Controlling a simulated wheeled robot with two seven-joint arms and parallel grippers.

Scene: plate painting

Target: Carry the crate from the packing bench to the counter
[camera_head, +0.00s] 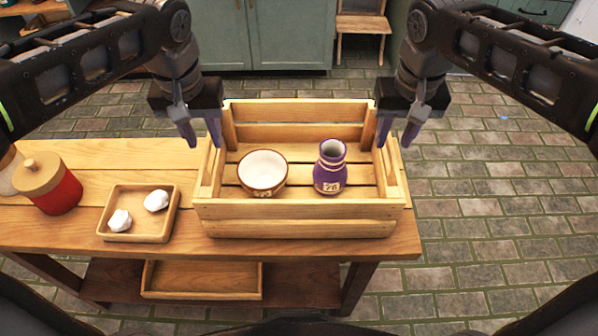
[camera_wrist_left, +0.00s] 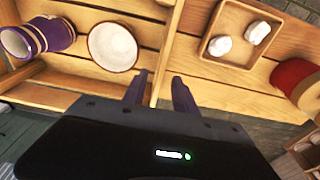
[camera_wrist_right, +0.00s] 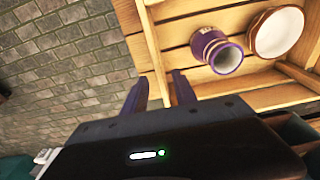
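The wooden slatted crate (camera_head: 295,209) sits upright at the right end of the packing bench (camera_head: 100,234). Inside it stand a white bowl with a brown rim (camera_head: 263,170) and a purple vase (camera_head: 330,172), apart from each other. My left gripper (camera_head: 201,138) is open at the crate's left end wall; in the left wrist view the wall's edge (camera_wrist_left: 157,72) runs between its fingers. My right gripper (camera_head: 397,138) is open at the right end wall; in the right wrist view that wall (camera_wrist_right: 152,50) lines up between its fingers. I cannot tell whether the fingers touch the wood.
Left of the crate, a small wooden tray (camera_head: 150,234) holds two white lumps, and a red jar with a wooden lid (camera_head: 58,192) stands beyond it. Brick floor (camera_head: 490,210) lies clear to the right. Green cabinets (camera_head: 290,35) and a wooden stool (camera_head: 362,24) are behind.

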